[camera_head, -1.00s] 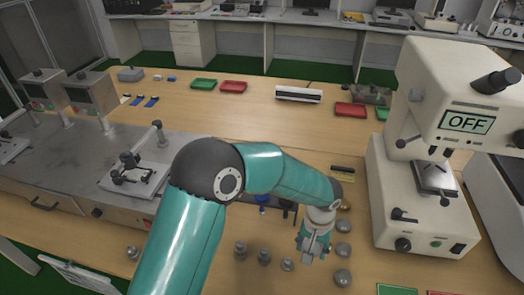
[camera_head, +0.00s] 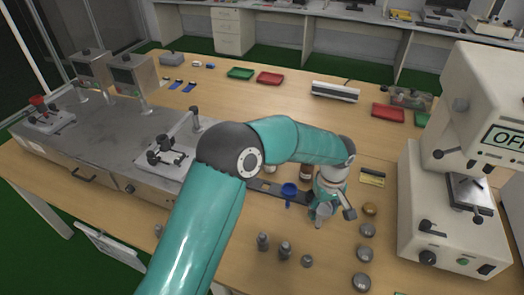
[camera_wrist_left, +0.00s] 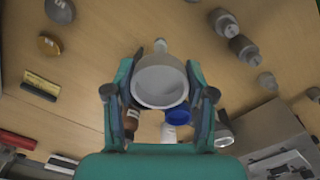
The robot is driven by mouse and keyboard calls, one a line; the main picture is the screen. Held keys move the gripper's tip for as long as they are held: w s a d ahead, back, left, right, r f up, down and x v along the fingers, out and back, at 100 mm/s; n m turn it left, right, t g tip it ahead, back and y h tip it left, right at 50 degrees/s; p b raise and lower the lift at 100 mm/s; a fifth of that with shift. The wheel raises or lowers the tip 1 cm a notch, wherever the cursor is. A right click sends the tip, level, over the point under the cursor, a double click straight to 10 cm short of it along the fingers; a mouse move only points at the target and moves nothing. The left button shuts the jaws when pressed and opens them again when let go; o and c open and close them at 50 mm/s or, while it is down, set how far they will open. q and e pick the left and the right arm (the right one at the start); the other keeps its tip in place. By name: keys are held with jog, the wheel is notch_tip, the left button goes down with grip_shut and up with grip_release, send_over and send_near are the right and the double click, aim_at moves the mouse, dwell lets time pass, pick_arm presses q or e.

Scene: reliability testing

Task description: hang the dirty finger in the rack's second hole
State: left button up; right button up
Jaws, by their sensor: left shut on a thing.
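My left gripper (camera_head: 322,213) is above the table, just right of and nearer to me than the blue cup. In the left wrist view, the gripper (camera_wrist_left: 160,90) is shut on a pale grey, round, cup-like piece with a narrow tip, which I take to be the dirty finger (camera_wrist_left: 161,82). The rack seems to be the dark strip (camera_head: 265,187) behind the gripper, with the blue cup (camera_head: 289,189) at it. My arm and gripper cover part of this strip, and its holes cannot be made out. My right gripper is out of view.
Several grey pieces stand nearer me, one (camera_head: 285,250) below the gripper. Round weights (camera_head: 362,281) line its right. A brown bottle (camera_head: 306,171) is close behind. The white tester (camera_head: 408,200) stands at right; the metal bench (camera_head: 95,150) fills the left.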

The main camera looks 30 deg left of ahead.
pick_arm(q)
jog(key=w+a+r+n, duration=0.1)
jog(key=a+n, duration=0.6)
jog(key=a, duration=0.3)
jog(key=w+a+r+n, duration=0.2)
jog(key=a+n, duration=0.6)
jog(key=a, duration=0.3)
jog(key=shift+w+a, duration=0.2)
jog(key=shift+w, duration=0.1)
jog(key=shift+w+d+r, duration=0.1)
jog(key=shift+w+r, duration=0.05)
jog(key=shift+f+b, duration=1.4)
jog(key=shift+f, duration=0.65)
jog(key=shift+f, duration=0.15)
jog(key=shift+f+b, duration=1.25)
jog(key=shift+f, duration=0.35)
